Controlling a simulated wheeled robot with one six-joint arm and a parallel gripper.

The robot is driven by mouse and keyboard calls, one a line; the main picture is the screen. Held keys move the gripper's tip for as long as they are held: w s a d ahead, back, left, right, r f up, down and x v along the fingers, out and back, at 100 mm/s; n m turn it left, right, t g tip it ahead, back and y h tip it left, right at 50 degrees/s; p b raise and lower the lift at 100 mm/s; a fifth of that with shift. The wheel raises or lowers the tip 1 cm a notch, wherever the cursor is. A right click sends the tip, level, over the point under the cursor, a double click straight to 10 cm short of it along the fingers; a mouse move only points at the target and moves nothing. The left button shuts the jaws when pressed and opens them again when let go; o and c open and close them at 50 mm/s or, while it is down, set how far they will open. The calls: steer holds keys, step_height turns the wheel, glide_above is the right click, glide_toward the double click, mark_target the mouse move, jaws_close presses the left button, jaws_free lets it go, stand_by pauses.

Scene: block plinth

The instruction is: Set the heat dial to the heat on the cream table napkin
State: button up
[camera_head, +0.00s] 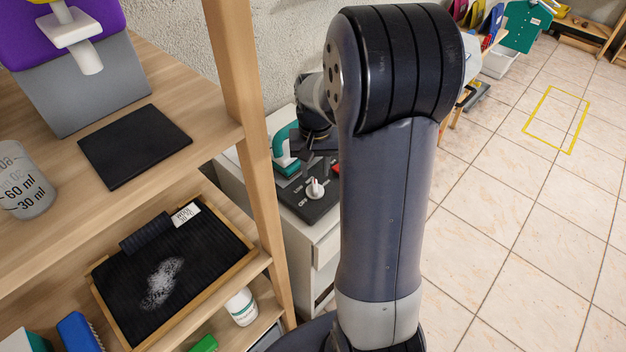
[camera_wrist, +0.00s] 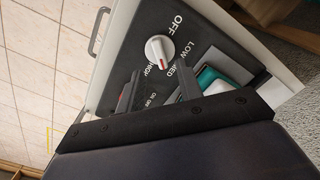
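The heat dial is a white knob with a red mark (camera_wrist: 160,48) on a dark control panel (camera_wrist: 135,48). OFF, LOW, MED and HIGH are printed around it. In the wrist view its red mark points down the picture, near the HIGH lettering. The dial also shows in the head view (camera_head: 315,188), on a white cabinet. My gripper (camera_wrist: 155,92) has its two dark fingers apart with nothing between them; they are over the panel, below the dial in the wrist view, seemingly not touching it. I cannot make out a cream napkin in either view.
A teal iron-like object (camera_head: 284,150) lies beside the panel. A wooden shelf (camera_head: 215,150) with a dark tray of white powder (camera_head: 240,238) and a bottle (camera_head: 241,306) stands at the left. Tiled floor (camera_head: 510,230) is open at the right.

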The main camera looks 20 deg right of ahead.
mark_target(315, 185)
steer(key=shift+f, duration=2.8)
steer(key=shift+c, duration=0.5)
jaws_close()
